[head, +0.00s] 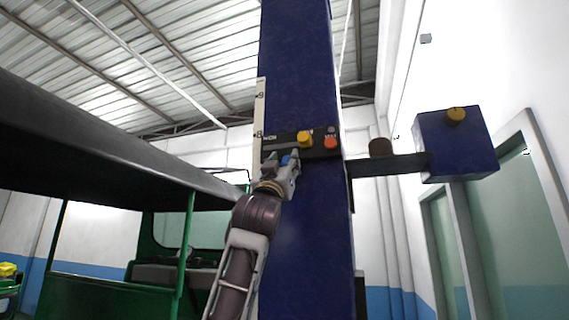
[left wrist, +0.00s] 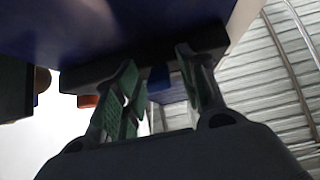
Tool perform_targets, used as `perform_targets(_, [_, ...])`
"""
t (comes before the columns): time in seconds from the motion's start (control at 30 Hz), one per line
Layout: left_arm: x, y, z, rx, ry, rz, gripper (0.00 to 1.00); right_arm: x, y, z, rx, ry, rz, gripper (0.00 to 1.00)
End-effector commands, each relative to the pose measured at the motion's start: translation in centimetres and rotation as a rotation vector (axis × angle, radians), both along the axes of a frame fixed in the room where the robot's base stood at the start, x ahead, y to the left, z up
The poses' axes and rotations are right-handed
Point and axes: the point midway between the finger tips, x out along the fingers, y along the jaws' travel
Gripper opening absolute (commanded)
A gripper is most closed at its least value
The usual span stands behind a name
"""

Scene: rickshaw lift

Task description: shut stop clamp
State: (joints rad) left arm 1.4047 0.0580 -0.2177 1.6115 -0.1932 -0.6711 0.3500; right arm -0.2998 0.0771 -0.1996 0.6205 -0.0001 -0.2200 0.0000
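A dark bar (head: 322,152) crosses the blue column (head: 305,240) beside a white number scale (head: 260,110). It carries a yellow knob (head: 305,138) and an orange-red button (head: 330,143). A small blue part (head: 286,160) shows below the bar; it also shows in the left wrist view (left wrist: 160,78). I cannot tell for sure which part is the stop clamp. My left gripper (head: 284,158) is at the bar's lower edge, below and left of the yellow knob. In the left wrist view its fingers (left wrist: 158,75) are apart, with the blue part between or behind them; contact is unclear. My right gripper is not in view.
A green rickshaw with a dark roof (head: 100,140) stands close on the left. A door (head: 525,200) is at the far right.

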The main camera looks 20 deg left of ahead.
Motion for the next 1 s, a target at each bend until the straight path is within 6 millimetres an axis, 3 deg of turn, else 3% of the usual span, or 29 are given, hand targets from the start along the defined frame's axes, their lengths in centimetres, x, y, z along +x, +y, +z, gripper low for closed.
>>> perform_targets(0.03, [-0.01, -0.01, 0.00, 0.000, 0.000, 0.000, 0.33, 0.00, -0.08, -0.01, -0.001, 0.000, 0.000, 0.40])
perform_targets(0.3, [-0.03, 0.00, 0.00, 0.000, 0.000, 0.000, 0.00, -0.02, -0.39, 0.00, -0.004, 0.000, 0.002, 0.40])
perform_targets(1.0, [-0.41, -0.01, 0.42, 0.004, 0.105, 0.000, 0.00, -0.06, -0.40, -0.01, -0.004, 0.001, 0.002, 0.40])
